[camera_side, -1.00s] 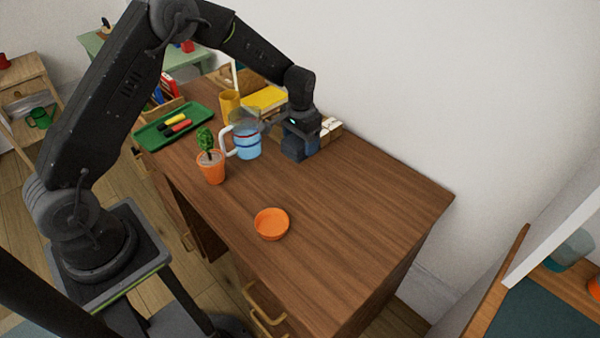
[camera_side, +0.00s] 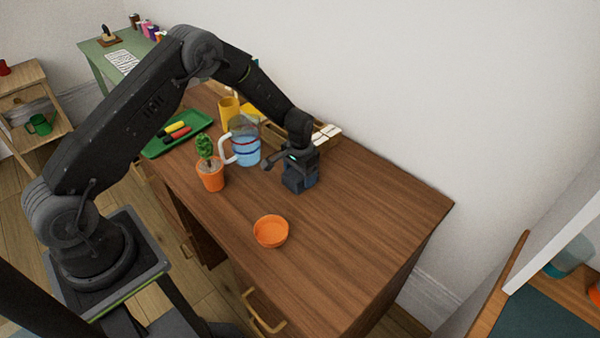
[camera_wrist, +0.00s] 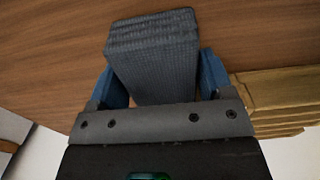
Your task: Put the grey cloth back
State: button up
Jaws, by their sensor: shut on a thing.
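The grey folded cloth (camera_wrist: 153,50) shows in the wrist view, between the two blue fingers of my gripper (camera_wrist: 160,82). My gripper is shut on it, and the cloth reaches out past the fingertips over brown wood. In the side view my gripper (camera_side: 300,182) points down, low over the middle of the brown desk (camera_side: 345,220). The cloth cannot be made out there. I cannot tell whether it touches the desk.
A clear jug (camera_side: 246,150) with blue contents and an orange-potted plant (camera_side: 211,178) stand left of my gripper. An orange bowl (camera_side: 270,232) sits in front. The desk's right side is clear.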

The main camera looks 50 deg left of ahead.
jog(key=shift+f, duration=0.15)
jog(key=o, duration=1)
jog(key=shift+o, duration=0.2)
notch_tip(320, 180, up, 13)
jog(key=shift+f, duration=0.2)
jog(key=s+d+r+t, duration=0.1)
jog(key=s+d+r, duration=0.1)
jog(key=s+r, duration=0.55)
jog(key=s+d+r+t, duration=0.15)
jog(key=s+r, duration=0.35)
jog(key=r, duration=0.6)
jog(key=s+r+t, duration=0.1)
jog(key=s, duration=0.8)
jog(key=s+d+r+t, duration=0.1)
jog(key=s+r+t, duration=0.1)
jog(key=s, duration=0.6)
jog(key=shift+s+d+r, duration=0.25)
jog(key=shift+s+d, duration=0.05)
jog(key=shift+s, duration=0.05)
